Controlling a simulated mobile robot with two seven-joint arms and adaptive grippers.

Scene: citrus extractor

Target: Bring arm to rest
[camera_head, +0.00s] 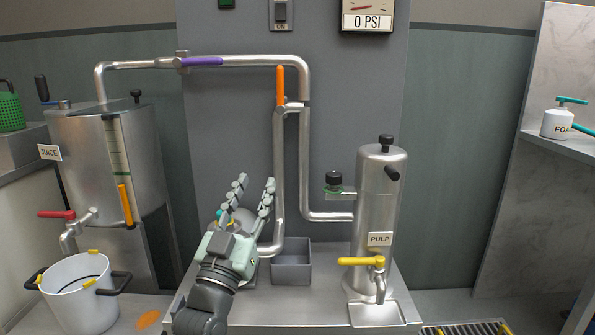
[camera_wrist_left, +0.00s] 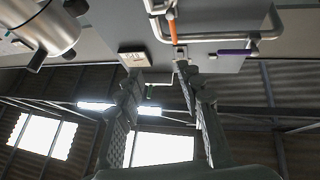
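My left gripper (camera_head: 252,190) comes up from the bottom in the head view, its two fingers pointing up and spread apart with nothing between them. It is in front of the grey panel and the vertical pipe, left of the small grey box. It also shows in the left wrist view (camera_wrist_left: 155,80), where the fingers are apart and empty, with the ceiling and windows behind. Part of the machine behind the hand is hidden. My right gripper is not in view.
The juice tank (camera_head: 85,165) stands left, with a white pot (camera_head: 80,300) below its red-handled tap. The pulp cylinder (camera_head: 378,210) with a yellow tap stands right. A grey box (camera_head: 291,268) sits on the base. Pipes with purple (camera_head: 202,61) and orange (camera_head: 281,86) handles run above.

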